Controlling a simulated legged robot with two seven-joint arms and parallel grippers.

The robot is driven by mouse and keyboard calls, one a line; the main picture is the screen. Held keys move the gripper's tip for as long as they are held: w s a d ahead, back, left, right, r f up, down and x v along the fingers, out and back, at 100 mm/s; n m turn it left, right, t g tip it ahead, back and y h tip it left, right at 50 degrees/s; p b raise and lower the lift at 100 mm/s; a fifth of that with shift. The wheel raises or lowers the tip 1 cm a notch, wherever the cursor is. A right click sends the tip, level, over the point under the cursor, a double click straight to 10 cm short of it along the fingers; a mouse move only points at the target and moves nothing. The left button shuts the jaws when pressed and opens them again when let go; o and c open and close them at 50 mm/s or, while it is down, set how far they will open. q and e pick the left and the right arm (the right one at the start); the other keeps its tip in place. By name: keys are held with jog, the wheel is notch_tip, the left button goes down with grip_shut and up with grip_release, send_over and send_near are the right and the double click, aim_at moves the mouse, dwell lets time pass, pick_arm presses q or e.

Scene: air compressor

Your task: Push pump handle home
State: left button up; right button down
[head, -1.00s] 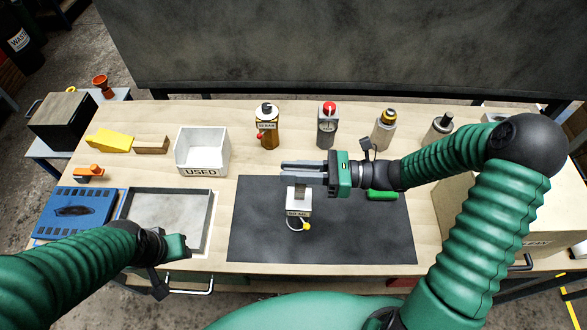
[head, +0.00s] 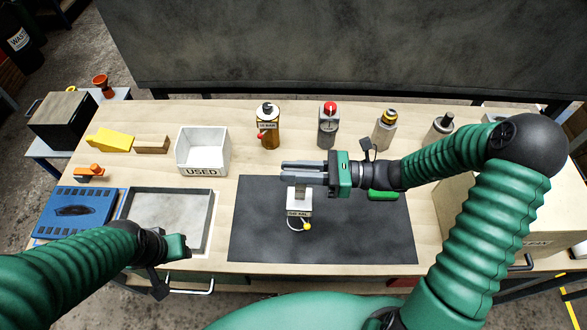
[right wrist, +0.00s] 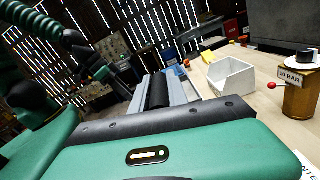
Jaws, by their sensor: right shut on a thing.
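My right gripper (head: 284,172) is over the dark mat and points left. In the right wrist view a dark bar (right wrist: 160,92) lies between its two grey fingers, and the gripper is shut on it. I take the bar for the pump handle; the fingers largely hide it in the head view. Just below the fingers in the head view is a small white labelled block (head: 299,209) with a brown upright piece (head: 302,192). A pale ring and a yellow ball (head: 307,227) show at its front. My left gripper (head: 178,246) is low at the left; its jaws are not clear.
The white USED bin (head: 203,155) stands left of the dark mat (head: 340,240). A bottle labelled 10 BAR (head: 267,132), a red-topped unit (head: 328,128) and a yellow-topped one (head: 385,130) stand behind it. A grey tray (head: 165,220) and a green item (head: 382,196) also lie near.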

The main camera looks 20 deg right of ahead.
aim_at(294, 197)
notch_tip(294, 197, down, 8)
jog(key=b, duration=0.3)
jog(key=shift+f, duration=0.45)
jog(key=shift+s, duration=0.15)
jog(key=c, duration=1.6)
grip_release()
jog(key=shift+o, duration=1.5)
jog(key=shift+w+d, duration=0.1)
jog(key=shift+w, duration=0.1)
jog(key=shift+s+r, duration=0.1)
